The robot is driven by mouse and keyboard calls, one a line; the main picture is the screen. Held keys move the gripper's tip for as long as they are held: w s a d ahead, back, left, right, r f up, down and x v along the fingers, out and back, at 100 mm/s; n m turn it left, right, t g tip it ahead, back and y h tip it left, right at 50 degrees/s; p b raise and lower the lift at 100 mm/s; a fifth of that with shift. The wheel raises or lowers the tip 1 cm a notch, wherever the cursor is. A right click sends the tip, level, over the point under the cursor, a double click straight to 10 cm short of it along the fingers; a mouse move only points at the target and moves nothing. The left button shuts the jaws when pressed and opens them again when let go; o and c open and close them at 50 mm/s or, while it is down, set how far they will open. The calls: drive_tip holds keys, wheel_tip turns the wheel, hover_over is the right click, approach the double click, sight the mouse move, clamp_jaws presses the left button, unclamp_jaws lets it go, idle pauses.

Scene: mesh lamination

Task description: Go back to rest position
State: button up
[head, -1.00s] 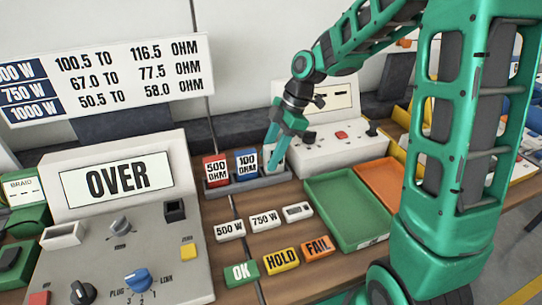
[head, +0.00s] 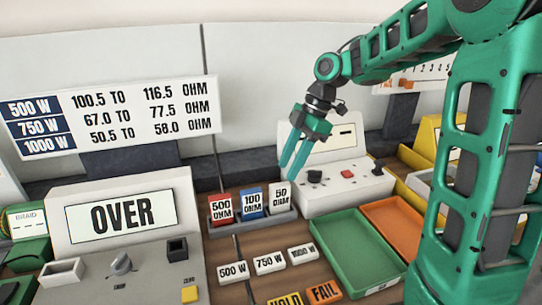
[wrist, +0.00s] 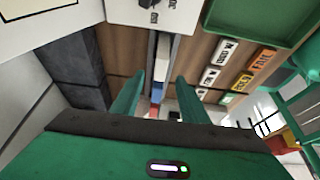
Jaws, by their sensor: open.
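My gripper (head: 293,163) is open and empty. In the head view it hangs in the air above and just behind the white 50 ohm block. In the wrist view its two green fingers (wrist: 158,98) stand apart, with the block holder seen between and beyond them. The red 500 ohm block (head: 221,208), the blue 100 ohm block (head: 252,202) and the white 50 ohm block (head: 280,196) stand upright side by side in a grey holder (head: 254,222).
A white box with knobs (head: 335,185) stands close behind the gripper. A green tray (head: 352,255) and an orange tray (head: 395,225) lie to the right. A meter reading OVER (head: 125,225) is at left. Small wattage labels (head: 270,262) lie in front. Air above the bench is clear.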

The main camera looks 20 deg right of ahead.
drive_tip(key=s+d+f+m+h, duration=0.1)
drive_tip(key=s+d+m, duration=0.4)
drive_tip(key=s+m, duration=0.3)
drive_tip(key=s+d+f+m+h, duration=0.2)
drive_tip(key=s+d+m, duration=0.3)
drive_tip(key=s+m, duration=0.3)
drive_tip(key=s+d+f+m+h, duration=0.1)
drive_tip(key=s+d+m, duration=0.5)
drive_tip(key=s, duration=0.6)
drive_tip(key=shift+s+f+m, duration=0.3)
drive_tip(key=shift+f+m, duration=0.25)
drive_tip(key=shift+m, duration=0.65)
drive_tip(key=shift+w+d+f+h, duration=0.1)
drive_tip(key=shift+w+f+h, duration=0.2)
drive_tip(key=shift+w, duration=0.35)
